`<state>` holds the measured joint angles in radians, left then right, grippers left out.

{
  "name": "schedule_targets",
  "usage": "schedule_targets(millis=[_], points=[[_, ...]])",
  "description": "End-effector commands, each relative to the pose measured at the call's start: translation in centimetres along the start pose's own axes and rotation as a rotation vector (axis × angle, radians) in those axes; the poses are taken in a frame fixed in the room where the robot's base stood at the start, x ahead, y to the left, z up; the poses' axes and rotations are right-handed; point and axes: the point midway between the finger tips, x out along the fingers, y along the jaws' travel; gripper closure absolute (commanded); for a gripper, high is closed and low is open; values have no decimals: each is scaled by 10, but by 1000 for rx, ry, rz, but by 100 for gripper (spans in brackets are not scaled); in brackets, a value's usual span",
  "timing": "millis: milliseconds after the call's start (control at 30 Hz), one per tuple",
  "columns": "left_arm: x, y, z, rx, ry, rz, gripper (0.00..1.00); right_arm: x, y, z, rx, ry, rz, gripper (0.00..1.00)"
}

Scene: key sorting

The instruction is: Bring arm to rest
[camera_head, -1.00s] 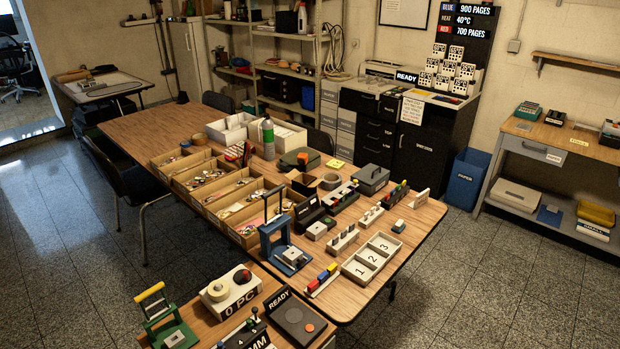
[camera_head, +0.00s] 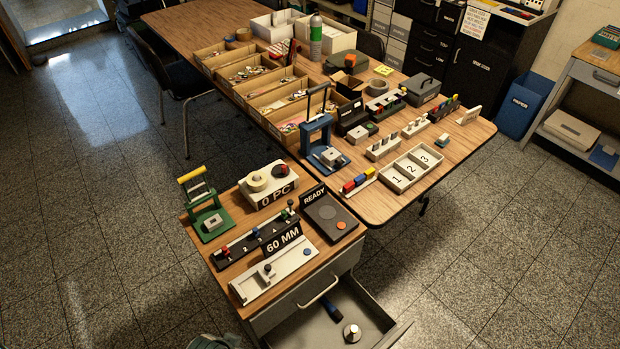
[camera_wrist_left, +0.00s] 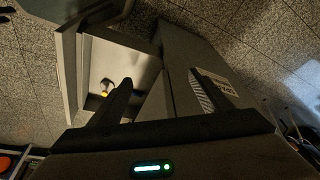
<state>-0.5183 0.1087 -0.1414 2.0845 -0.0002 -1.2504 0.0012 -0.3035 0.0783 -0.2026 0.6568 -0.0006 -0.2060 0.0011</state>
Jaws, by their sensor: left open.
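My left gripper (camera_wrist_left: 160,77) is open in the left wrist view, its two dark fingers apart with nothing between them. An open drawer shows beyond the fingers, and a small yellow and metallic thing (camera_wrist_left: 105,87) lies in it, partly hidden by one finger. In the head view neither gripper can be made out. The open drawer (camera_head: 388,322) shows there at the bottom, under the small wooden-topped cabinet (camera_head: 228,262). A dark blue-handled thing (camera_head: 333,309) and a round metallic piece (camera_head: 351,333) lie in it.
The cabinet top carries a green press (camera_head: 211,222), a "0 PC" box (camera_head: 270,186), a "READY" pad (camera_head: 329,217) and slotted gauges. The long table (camera_head: 445,185) behind holds key trays, a blue press (camera_head: 318,140) and a numbered tray (camera_head: 412,165). Floor is clear at left and right.

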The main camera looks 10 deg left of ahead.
Motion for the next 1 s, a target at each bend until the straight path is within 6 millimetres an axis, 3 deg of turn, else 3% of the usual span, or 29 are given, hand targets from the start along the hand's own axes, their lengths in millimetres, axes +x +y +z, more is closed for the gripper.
schedule_targets(millis=[33,200,500,800,1000], points=[[28,2,9,1,-9,2,28,8,-1,-2,0,7,-1,69],[106,7,37,6,-10,8,28,20,-3,-13,-1,35,-3,69],[222,17,108,17,-13,19,28,40,-7,-31,-1,84,-6,69],[302,24,195,29,-14,29,28,59,-10,-49,-2,130,-10,69],[324,26,236,35,-13,33,28,65,-12,-57,-2,150,-12,69]])
